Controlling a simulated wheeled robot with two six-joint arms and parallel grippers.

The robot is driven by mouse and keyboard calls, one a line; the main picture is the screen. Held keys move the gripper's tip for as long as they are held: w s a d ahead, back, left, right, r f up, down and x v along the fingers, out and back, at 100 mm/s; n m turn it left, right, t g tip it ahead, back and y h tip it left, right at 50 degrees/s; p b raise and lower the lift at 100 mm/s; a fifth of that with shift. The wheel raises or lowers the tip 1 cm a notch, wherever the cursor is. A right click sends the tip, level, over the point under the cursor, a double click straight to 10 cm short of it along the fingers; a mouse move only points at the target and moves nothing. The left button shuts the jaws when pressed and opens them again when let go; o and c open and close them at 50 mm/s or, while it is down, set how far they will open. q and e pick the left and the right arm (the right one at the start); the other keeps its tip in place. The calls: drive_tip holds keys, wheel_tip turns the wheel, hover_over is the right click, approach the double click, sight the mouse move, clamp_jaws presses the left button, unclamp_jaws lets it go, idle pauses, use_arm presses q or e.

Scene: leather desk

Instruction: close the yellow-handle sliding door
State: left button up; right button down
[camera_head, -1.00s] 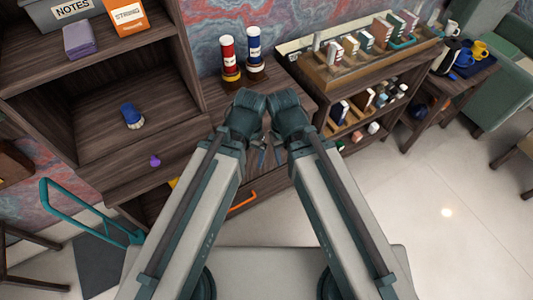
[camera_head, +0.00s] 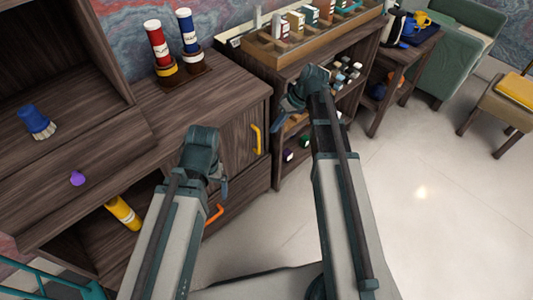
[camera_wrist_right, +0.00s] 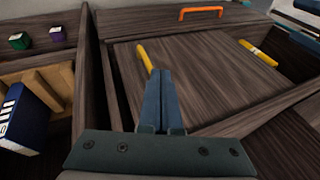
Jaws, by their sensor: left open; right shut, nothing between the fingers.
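The sliding door (camera_head: 238,145) is a dark wood panel on the right part of the cabinet front, with a yellow handle (camera_head: 257,139) near its right edge. The compartment left of the door is open. The right wrist view shows the door (camera_wrist_right: 205,70) and its yellow handle (camera_wrist_right: 146,58) just beyond my right gripper's fingertips (camera_wrist_right: 158,75). Those fingers are shut and empty; whether they touch the handle I cannot tell. In the head view my right gripper (camera_head: 285,107) is right of the handle. My left gripper (camera_head: 222,187) is open, in front of the cabinet, left of and below the handle.
A yellow cylinder (camera_head: 123,212) lies in the open compartment. An orange drawer handle (camera_head: 214,214) is below the door. A purple knob (camera_head: 78,178) is at left. Red (camera_head: 157,45) and blue (camera_head: 187,32) canisters stand on top. A filled shelf (camera_head: 345,75) adjoins at right.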

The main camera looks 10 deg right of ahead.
drive_tip(key=w+d+f+t+y+b, duration=0.1)
drive_tip(key=w+d+f+t+b, duration=0.1)
drive_tip(key=w+d+f+b, duration=0.35)
use_arm(q)
wheel_tip(320, 180, down, 14)
drive_tip(key=b, duration=0.6)
drive_tip(key=shift+r, duration=0.15)
use_arm(e)
drive_tip(key=a+f, duration=0.6)
drive_tip(key=a, duration=0.1)
drive_tip(key=shift+s+a+f+y, duration=0.15)
drive_tip(key=shift+s+a+y, duration=0.1)
drive_tip(key=shift+y, duration=0.05)
use_arm(q)
drive_tip(key=shift+a, duration=0.15)
